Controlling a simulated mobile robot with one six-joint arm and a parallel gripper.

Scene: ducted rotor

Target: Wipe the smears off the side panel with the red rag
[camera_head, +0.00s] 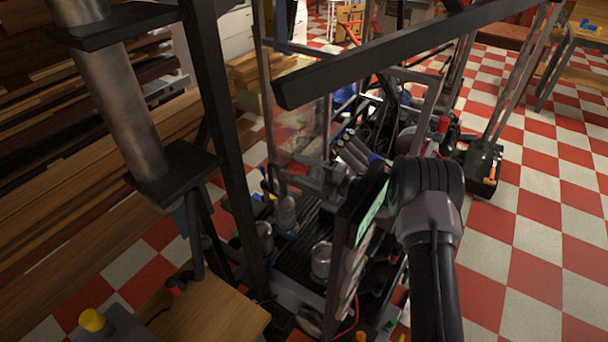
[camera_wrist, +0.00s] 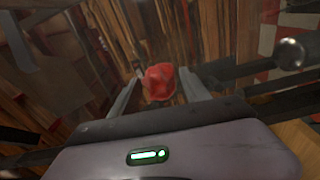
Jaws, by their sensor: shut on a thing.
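The red rag (camera_wrist: 160,84) is bunched between the two fingers of my gripper (camera_wrist: 160,76) in the wrist view. The gripper is shut on it. I cannot make out the rag in the head view. A see-through side panel (camera_head: 299,112) stands upright in a dark frame left of the middle in the head view. Dull brownish and greyish patches show on it, which look like smears; some may be things seen through it. My arm reaches in from the lower right, and the gripper end is hidden among machine parts. I cannot tell whether the rag touches the panel.
Dark metal beams (camera_head: 390,50) of the machine frame cross above and left of my arm. Cylinders and cables crowd the machine bed. Stacked wooden planks (camera_head: 70,150) lie at left. A small wooden table (camera_head: 205,310) is at lower left. The checkered floor (camera_head: 540,220) at right is mostly clear.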

